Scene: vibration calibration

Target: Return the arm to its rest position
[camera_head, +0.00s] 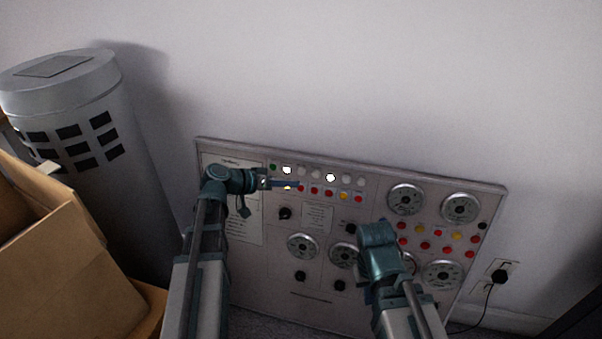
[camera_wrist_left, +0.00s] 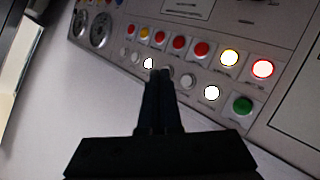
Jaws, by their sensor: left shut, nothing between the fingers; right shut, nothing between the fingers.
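My left gripper (camera_head: 297,184) is shut and empty in front of the upper-left button rows of a grey control panel (camera_head: 235,280). In the left wrist view its closed fingers (camera_wrist_left: 160,75) overlap the row of white buttons; I cannot tell whether they touch. A white button (camera_wrist_left: 211,93), another white button (camera_wrist_left: 148,63), a yellow button (camera_wrist_left: 229,58) and a red button (camera_wrist_left: 263,68) glow. The green button (camera_wrist_left: 243,105) looks unlit. My right arm (camera_head: 380,255) is in front of the panel's lower middle, covering part of its dials; its gripper fingers are hidden.
The panel leans against a pale wall (camera_head: 400,80). An open cardboard box (camera_head: 80,270) and a grey cylinder (camera_head: 125,190) stand at the left. A plug in a wall socket (camera_head: 499,275) is at the right. The space above the panel is clear.

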